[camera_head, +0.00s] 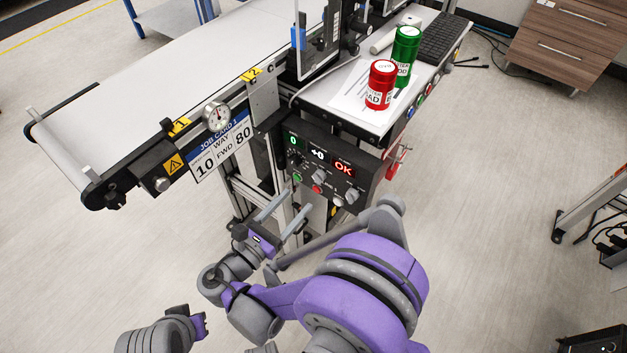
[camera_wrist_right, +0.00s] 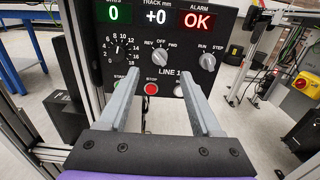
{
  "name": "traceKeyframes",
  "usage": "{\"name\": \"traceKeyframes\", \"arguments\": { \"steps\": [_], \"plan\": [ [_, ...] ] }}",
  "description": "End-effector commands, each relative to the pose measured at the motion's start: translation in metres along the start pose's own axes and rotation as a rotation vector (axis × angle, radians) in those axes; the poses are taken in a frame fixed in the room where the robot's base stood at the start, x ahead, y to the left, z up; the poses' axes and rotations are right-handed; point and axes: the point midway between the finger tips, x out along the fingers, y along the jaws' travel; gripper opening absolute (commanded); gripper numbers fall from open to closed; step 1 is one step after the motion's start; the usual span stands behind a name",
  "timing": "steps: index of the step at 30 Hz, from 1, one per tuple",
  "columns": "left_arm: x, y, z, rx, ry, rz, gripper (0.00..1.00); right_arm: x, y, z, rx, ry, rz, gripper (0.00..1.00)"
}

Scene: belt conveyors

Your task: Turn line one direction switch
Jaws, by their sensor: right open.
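The control panel labelled LINE 1 (camera_head: 335,165) hangs below the side table and fills the top of the right wrist view (camera_wrist_right: 142,25). Its direction switch (camera_wrist_right: 160,58) is a grey knob under the marks REV, OFF and FWD; its pointer looks near OFF. The switch shows small in the head view (camera_head: 320,175). My right gripper (camera_head: 297,199) is open and empty, pointing at the panel's lower part. In the wrist view its fingertips (camera_wrist_right: 158,73) lie either side of and just below the direction switch, with no clear contact.
A speed dial (camera_wrist_right: 122,48), run/step knob (camera_wrist_right: 208,62) and red stop button (camera_wrist_right: 151,89) sit close around the switch. Red (camera_head: 381,85) and green (camera_head: 407,50) cans stand above.

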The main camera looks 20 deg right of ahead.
Motion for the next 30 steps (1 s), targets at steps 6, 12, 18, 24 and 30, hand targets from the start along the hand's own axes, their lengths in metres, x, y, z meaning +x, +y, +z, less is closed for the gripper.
{"name": "traceKeyframes", "arguments": {
  "steps": [6, 12, 18, 24, 30],
  "plan": [
    [0.005, 0.0, 0.002, 0.0, -0.002, 0.0, 0.0, 0.045, -0.001, -0.001, 0.0, 0.001, -0.005, 0.66],
    [0.008, 0.0, 0.002, 0.0, -0.003, 0.0, 0.0, 0.074, -0.001, -0.001, 0.001, 0.001, -0.003, 0.66],
    [0.009, 0.0, 0.003, 0.0, -0.003, 0.0, 0.0, 0.084, 0.0, 0.0, 0.002, 0.002, -0.001, 0.66],
    [0.009, 0.0, 0.003, 0.0, -0.003, 0.0, 0.0, 0.084, 0.0, 0.0, 0.002, 0.002, 0.0, 0.66],
    [0.009, 0.0, 0.003, 0.0, -0.003, 0.0, 0.0, 0.084, 0.0, 0.0, 0.002, 0.002, 0.0, 0.37]
  ]
}}
